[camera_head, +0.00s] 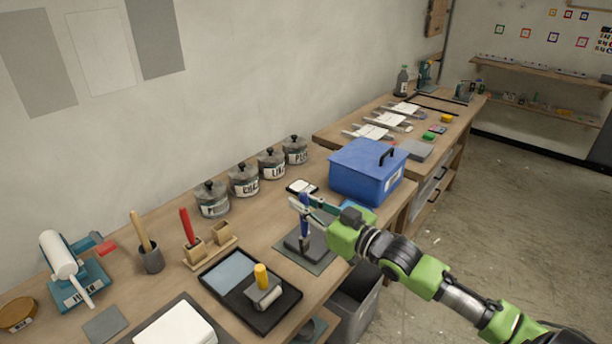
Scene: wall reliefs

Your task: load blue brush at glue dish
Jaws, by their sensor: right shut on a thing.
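My right gripper (305,204) comes in from the right and is shut on the blue brush (304,228). The brush is held upright, its handle top showing just above the fingers. Its lower end is over or in a small dark dish (318,245), perhaps the glue dish, on a dark green mat (292,258). Whether the bristles touch inside the dish I cannot tell. My left gripper is not in view.
A blue box (366,172) with a black handle stands right behind the gripper. A black tray (282,307) with a yellow-handled roller (262,284) lies at front left. A red brush (187,226) stands in a wooden holder (212,253). Lidded jars (244,182) line the wall.

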